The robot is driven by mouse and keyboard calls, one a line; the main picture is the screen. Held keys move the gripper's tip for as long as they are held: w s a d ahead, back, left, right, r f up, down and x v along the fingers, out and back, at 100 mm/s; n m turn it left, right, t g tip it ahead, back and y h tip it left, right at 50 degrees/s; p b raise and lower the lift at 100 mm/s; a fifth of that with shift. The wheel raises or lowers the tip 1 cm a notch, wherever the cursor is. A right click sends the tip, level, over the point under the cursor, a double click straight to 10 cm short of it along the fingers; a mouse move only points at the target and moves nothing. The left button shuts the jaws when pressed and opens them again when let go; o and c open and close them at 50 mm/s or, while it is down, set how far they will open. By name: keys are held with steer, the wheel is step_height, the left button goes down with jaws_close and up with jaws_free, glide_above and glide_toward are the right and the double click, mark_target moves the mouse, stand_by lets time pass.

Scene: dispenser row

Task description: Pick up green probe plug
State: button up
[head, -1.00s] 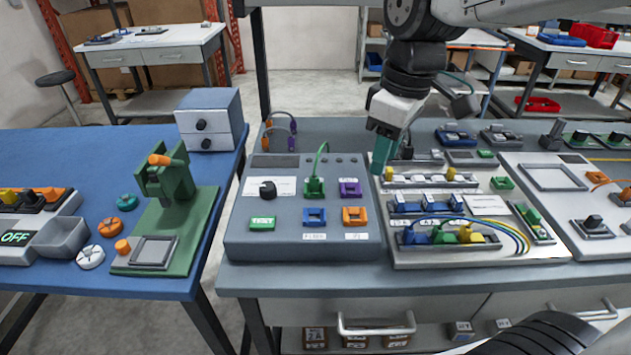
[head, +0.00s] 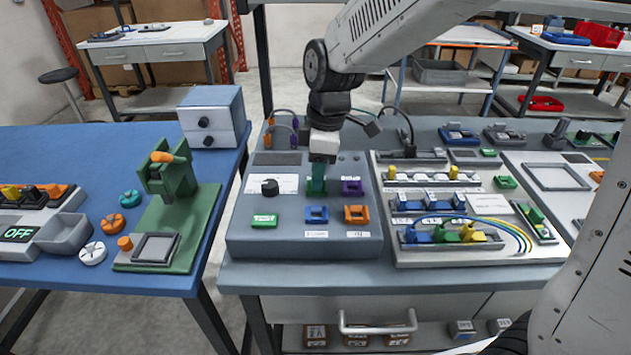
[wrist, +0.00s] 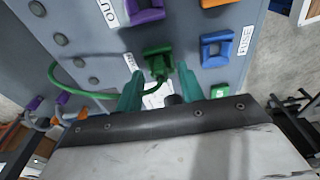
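The green probe plug (wrist: 158,69) sits in a green socket (wrist: 152,51) on the grey test panel (head: 338,246). Its green cable (wrist: 90,94) loops off to the left in the wrist view. My gripper (wrist: 160,76) is open, with one teal fingertip on each side of the plug. I cannot tell whether either finger touches it. In the head view my gripper (head: 317,188) points down at the panel's middle and hides most of the plug and socket.
A purple socket (head: 352,187) is close on the right of my gripper. Blue (head: 316,214) and orange (head: 356,214) sockets lie nearer the front. A black knob (head: 269,187) is to the left. The tray with coloured plugs (head: 445,236) stands to the right.

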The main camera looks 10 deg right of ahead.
steer(key=shift+f, duration=0.4)
jaws_close()
steer(key=shift+r, duration=0.15)
steer(key=shift+r, duration=0.55)
step_height(320, 180, up, 2)
steer(key=shift+r, duration=0.1)
steer(key=s+d, duration=0.3)
steer(key=s, duration=0.1)
steer(key=s+d+r, duration=0.1)
steer(key=s+d, duration=0.2)
steer(key=s, duration=0.2)
steer(key=s+d, duration=0.3)
steer(key=s, duration=0.1)
steer(key=shift+s+r, duration=0.2)
steer(key=shift+r, duration=1.1)
steer(key=shift+r, duration=1.45)
